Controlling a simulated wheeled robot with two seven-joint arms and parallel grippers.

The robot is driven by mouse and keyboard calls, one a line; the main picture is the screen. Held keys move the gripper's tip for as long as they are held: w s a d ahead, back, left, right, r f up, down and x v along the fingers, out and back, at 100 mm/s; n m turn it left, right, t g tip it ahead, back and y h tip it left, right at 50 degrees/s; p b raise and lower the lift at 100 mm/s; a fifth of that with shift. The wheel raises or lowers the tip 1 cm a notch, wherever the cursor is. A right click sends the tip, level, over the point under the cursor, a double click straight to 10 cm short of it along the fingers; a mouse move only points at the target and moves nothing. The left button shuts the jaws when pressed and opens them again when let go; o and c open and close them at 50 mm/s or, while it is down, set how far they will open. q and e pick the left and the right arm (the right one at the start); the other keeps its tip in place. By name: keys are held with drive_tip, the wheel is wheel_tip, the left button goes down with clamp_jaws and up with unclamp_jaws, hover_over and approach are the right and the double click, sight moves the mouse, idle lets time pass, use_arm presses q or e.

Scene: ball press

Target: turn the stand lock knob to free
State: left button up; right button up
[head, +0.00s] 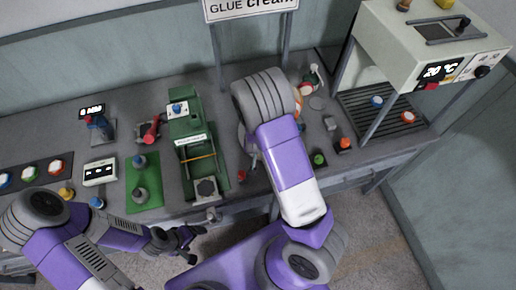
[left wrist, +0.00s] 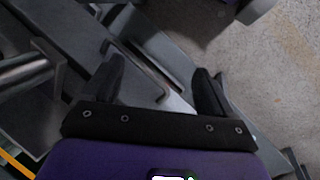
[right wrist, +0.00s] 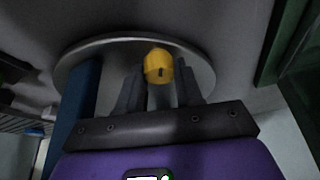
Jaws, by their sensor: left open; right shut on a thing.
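A round yellow knob (right wrist: 158,64) with a small dark mark sits between the fingers of my right gripper (right wrist: 160,82) in the right wrist view. My right gripper is shut on it. A wide grey disc (right wrist: 95,50) lies behind the knob, and a blue post (right wrist: 80,105) stands to its left. In the head view my right forearm covers the knob and the right fingers. My left gripper (head: 188,243) is open and empty in front of the table's front edge. Its spread fingers also show in the left wrist view (left wrist: 158,78).
A green press (head: 188,125) stands left of my right arm on the grey table (head: 225,102). A green mat (head: 132,203) with grey parts is further left. A shelf unit (head: 400,45) with a 20 °C display stands at right. Small coloured objects lie between.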

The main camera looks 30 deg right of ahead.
drive_tip(key=o, duration=1)
drive_tip(key=shift+o, duration=0.2)
